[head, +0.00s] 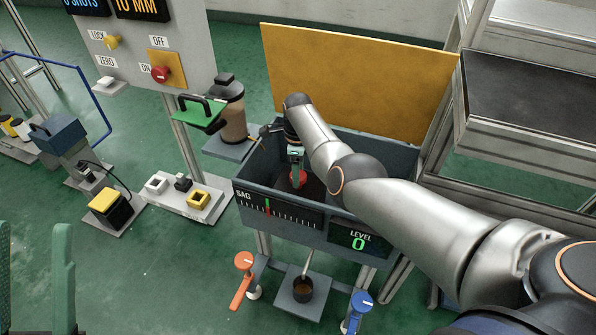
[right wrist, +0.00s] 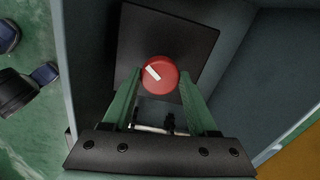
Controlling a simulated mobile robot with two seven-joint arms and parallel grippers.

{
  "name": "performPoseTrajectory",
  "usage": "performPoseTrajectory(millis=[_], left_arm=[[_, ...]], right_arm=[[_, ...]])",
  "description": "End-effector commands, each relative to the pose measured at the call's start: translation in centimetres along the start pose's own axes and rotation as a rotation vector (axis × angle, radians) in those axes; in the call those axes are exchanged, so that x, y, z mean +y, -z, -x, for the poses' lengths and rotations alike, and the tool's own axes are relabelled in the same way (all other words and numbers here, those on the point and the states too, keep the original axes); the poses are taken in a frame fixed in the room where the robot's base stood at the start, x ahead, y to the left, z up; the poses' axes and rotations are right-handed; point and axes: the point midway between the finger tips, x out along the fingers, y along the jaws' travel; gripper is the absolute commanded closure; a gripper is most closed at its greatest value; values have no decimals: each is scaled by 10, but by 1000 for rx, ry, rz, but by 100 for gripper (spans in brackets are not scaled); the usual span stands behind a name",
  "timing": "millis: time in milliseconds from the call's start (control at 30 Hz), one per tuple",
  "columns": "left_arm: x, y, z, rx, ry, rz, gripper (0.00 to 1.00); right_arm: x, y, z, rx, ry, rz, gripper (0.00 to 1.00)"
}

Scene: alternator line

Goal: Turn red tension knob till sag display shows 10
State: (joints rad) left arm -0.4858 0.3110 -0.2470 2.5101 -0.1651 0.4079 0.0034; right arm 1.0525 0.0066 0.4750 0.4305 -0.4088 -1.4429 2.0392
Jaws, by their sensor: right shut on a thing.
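The red tension knob (right wrist: 160,74) sits on a dark square plate inside the grey box, its white mark pointing up-left in the right wrist view; it also shows in the head view (head: 299,178). My right gripper (right wrist: 160,88) reaches down into the box and is shut on the knob, one green finger on each side. The sag display (head: 280,212) on the box front is a tick scale with a red pointer left of its middle; no number is readable on it. My left gripper (head: 33,226) stands open and empty at the lower left.
A level display (head: 360,241) reads 0. The yellow lid (head: 355,75) stands open behind the box. A panel (head: 150,45) at upper left has a display reading 10 MM. Orange (head: 243,262) and blue (head: 361,302) levers stand below the box. Box walls surround my right gripper.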

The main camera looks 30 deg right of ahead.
Motion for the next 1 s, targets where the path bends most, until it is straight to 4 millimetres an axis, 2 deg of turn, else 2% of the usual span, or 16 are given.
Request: performPoseTrajectory(millis=[333, 367, 600, 867, 1000], left_arm=[[0, 0, 0, 0, 0, 0, 50], [0, 0, 0, 0, 0, 0, 50], [0, 0, 0, 0, 0, 0, 50], [0, 1, -1, 0, -1, 0, 50], [-3, 7, -7, 1, -3, -7, 50]], right_arm=[[0, 1, 0, 3, -1, -1, 97], [0, 1, 0, 3, -1, -1, 38], [0, 1, 0, 1, -1, 0, 11], [0, 0, 1, 0, 0, 0, 11], [0, 0, 14, 0, 1, 0, 11]])
